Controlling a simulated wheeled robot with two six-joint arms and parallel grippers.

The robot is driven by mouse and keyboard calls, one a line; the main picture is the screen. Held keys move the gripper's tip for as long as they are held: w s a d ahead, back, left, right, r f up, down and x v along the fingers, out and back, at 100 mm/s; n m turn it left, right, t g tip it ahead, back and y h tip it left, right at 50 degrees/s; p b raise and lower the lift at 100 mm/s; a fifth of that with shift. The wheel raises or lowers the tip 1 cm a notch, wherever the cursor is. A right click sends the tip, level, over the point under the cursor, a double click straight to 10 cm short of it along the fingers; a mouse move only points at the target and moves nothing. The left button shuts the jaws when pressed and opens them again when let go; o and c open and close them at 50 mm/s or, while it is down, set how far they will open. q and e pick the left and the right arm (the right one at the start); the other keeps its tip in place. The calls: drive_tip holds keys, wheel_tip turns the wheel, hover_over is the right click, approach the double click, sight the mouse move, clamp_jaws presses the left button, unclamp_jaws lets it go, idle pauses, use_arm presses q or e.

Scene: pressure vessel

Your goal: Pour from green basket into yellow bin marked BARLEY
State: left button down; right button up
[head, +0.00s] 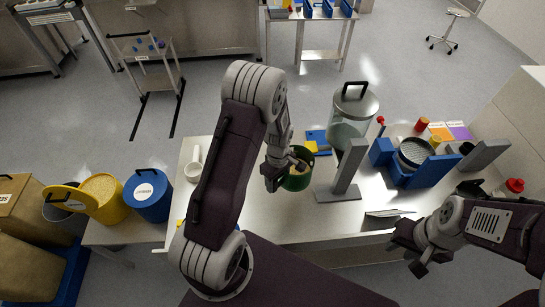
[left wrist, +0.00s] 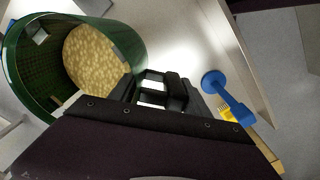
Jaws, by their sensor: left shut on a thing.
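The green basket (head: 299,180) is at the middle of the table, with pale grain inside. In the left wrist view the basket (left wrist: 22,62) fills the upper left, with the grain (left wrist: 97,57) lying in it. My left gripper (head: 285,170) is shut on the basket's rim side. I cannot tell whether the basket touches the table. The yellow bin (head: 112,212) stands at the far left, its top showing a pale grain-like fill and a yellow lid tilted at its left. No BARLEY marking is readable on it. My right gripper (head: 412,251) is empty, apparently open, at the table's front right.
A blue labelled bin (head: 150,200) stands right of the yellow bin. A grey upright stand (head: 347,170) and a glass vessel (head: 352,108) are close right of the basket. A blue holder with a sieve (head: 408,165) is further right.

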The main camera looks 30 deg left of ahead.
use_arm(q)
drive_tip(key=s+d+f+n, duration=0.5)
drive_tip(key=f, duration=0.3)
drive_tip(key=shift+s+f+n, duration=0.15)
drive_tip(key=shift+f+n, duration=0.1)
drive_tip(key=shift+n, duration=0.15)
